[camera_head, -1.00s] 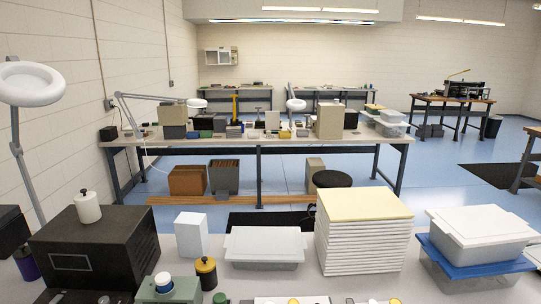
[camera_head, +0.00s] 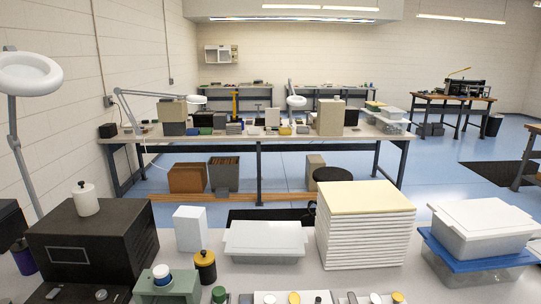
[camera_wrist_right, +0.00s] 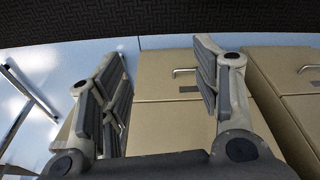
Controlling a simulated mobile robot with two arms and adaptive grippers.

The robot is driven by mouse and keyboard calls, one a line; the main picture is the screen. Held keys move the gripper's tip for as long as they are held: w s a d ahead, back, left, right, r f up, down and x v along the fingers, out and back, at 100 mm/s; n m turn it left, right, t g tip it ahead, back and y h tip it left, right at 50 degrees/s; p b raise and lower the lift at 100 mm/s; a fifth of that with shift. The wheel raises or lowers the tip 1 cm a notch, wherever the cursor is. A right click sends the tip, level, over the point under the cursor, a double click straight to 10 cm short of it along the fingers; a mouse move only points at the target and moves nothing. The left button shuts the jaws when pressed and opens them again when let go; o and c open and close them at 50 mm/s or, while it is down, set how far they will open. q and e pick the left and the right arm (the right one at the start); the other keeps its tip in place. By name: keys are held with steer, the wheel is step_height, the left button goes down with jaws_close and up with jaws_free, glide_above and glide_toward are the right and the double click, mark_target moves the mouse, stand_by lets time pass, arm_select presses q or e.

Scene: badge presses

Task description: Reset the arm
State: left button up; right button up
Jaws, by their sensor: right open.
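My right gripper (camera_wrist_right: 160,85) shows in the right wrist view with its two grey fingers spread apart and nothing between them. Behind the fingers are beige drawer cabinets (camera_wrist_right: 175,115) with metal handles, and blue floor lies at the left. A dark textured surface (camera_wrist_right: 160,22) runs across the top of that view. Neither gripper shows in the head view, and my left gripper is in no view.
The near bench holds a black box (camera_head: 85,240), a white block (camera_head: 190,229), a lidded grey tray (camera_head: 265,240), a stack of white sheets (camera_head: 364,226) and lidded bins (camera_head: 480,230). A green press (camera_head: 168,287) and several small caps stand at the front edge.

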steer(key=s+d+f+g+b, duration=0.1)
steer(key=s+d+f, duration=0.1)
steer(key=s+f, duration=1.1)
steer(key=shift+s+d+f+b, duration=0.3)
steer(key=shift+s+d+b, duration=0.1)
steer(key=shift+s, duration=0.3)
